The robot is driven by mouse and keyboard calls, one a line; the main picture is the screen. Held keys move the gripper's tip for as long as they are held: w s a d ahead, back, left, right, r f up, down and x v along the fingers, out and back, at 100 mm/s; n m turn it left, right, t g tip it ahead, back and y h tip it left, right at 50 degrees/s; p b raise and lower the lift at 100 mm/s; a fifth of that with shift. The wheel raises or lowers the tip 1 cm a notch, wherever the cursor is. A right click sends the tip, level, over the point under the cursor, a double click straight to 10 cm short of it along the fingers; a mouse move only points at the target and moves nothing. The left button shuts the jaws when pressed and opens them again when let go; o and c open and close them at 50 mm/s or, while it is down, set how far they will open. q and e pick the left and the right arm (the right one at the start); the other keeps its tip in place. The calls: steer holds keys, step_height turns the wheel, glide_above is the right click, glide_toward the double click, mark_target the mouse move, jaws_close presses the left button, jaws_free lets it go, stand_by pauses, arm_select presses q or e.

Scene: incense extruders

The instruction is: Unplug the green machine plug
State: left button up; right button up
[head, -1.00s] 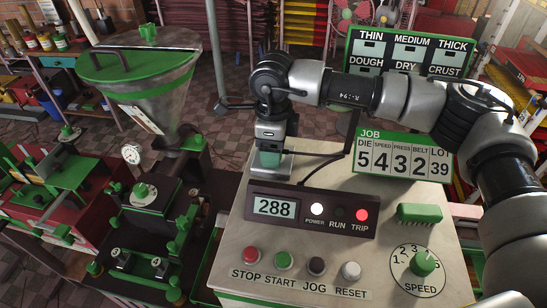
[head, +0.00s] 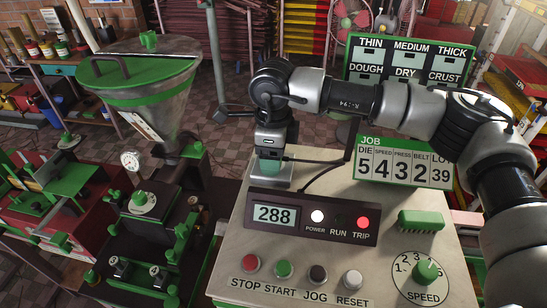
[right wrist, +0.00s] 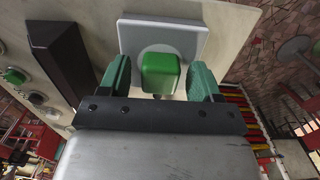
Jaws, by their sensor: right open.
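The green plug (right wrist: 160,70) sits in a grey square socket plate (right wrist: 190,38) in the right wrist view. My right gripper (right wrist: 159,82) is open, its two green-padded fingers on either side of the plug, with a visible gap on each side. In the head view my right gripper (head: 269,165) points down over the socket plate (head: 284,183) at the back left of the control panel (head: 225,260). There its fingers hide most of the plug. My left gripper is not in view.
A dark cord (head: 325,172) runs right from the socket. In front stands a display box (head: 274,214) reading 288, with the power and trip lamps lit, then several buttons. A JOB board (head: 404,162) stands to the right. A hopper machine (head: 140,90) stands at left.

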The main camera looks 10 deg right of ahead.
steer(key=shift+b, duration=0.3)
stand_by(0.4)
jaws_close()
steer(key=shift+r, duration=0.1)
steer(key=shift+r, duration=0.1)
steer(key=shift+r+p, duration=1.15)
steer(key=shift+r, duration=1.7)
